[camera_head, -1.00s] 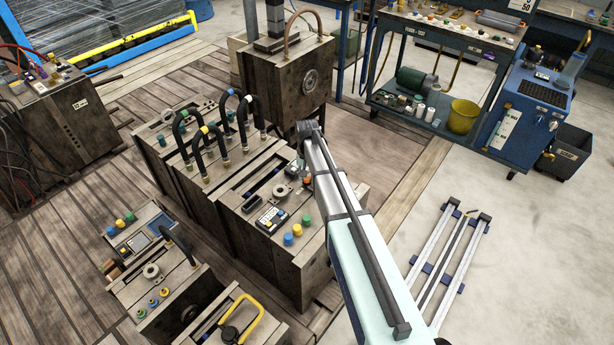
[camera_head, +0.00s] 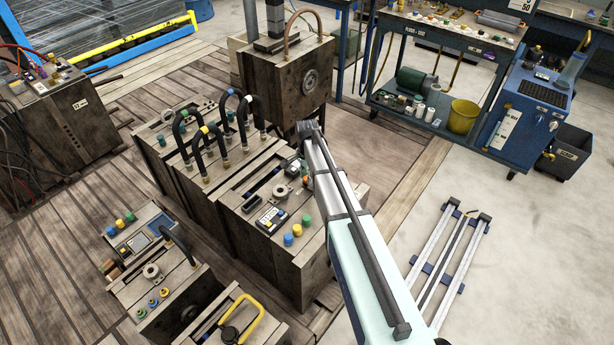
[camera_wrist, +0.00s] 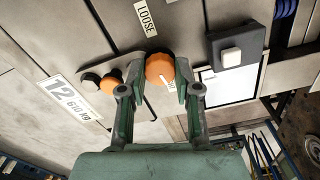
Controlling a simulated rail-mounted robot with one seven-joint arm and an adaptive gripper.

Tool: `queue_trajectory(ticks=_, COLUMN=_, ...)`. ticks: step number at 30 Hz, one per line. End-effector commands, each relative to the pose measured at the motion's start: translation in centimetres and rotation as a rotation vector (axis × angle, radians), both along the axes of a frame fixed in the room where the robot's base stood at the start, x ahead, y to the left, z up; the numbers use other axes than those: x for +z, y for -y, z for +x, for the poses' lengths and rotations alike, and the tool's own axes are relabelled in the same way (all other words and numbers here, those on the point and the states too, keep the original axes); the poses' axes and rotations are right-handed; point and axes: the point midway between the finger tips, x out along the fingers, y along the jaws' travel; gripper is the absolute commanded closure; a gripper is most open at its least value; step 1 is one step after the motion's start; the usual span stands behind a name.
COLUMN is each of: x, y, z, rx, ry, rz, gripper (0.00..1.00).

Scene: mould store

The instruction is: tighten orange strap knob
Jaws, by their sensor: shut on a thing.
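The orange strap knob (camera_wrist: 160,69) shows in the middle of the wrist view, with a white pointer line aimed down and slightly right. My gripper (camera_wrist: 157,90) is shut on it, one green finger on each side. A "LOOSE" label (camera_wrist: 146,17) is just above the knob in the wrist view. A smaller orange part (camera_wrist: 109,84) with a black end lies to the left, outside the left finger. In the head view my gripper (camera_head: 296,169) is over the top of the middle mould block (camera_head: 275,204), partly hidden by my arm; the knob is hard to make out there.
A white plate with a dark switch box (camera_wrist: 238,46) is close right of the fingers. A "12 610 kg" label (camera_wrist: 73,101) is at left.

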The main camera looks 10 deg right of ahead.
Motion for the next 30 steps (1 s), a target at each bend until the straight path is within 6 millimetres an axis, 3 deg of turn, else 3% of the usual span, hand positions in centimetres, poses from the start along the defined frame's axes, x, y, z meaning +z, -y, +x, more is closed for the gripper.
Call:
queue_trajectory(ticks=9, x=-0.10, y=-0.01, z=-0.12, rx=-0.103, ry=-0.004, rz=0.001, gripper=1.00)
queue_trajectory(ticks=23, x=-0.11, y=-0.01, z=-0.12, rx=-0.115, ry=-0.004, rz=0.001, gripper=1.00)
queue_trajectory(ticks=24, x=-0.11, y=-0.01, z=-0.12, rx=-0.115, ry=-0.004, rz=0.001, gripper=0.57)
queue_trajectory(ticks=25, x=-0.11, y=-0.01, z=-0.13, rx=-0.115, ry=-0.004, rz=0.001, gripper=0.47)
queue_trajectory(ticks=26, x=-0.10, y=-0.01, z=-0.12, rx=-0.114, ry=-0.004, rz=0.001, gripper=0.42)
queue_trajectory(ticks=30, x=-0.06, y=0.00, z=-0.08, rx=-0.114, ry=-0.002, rz=0.000, gripper=0.42)
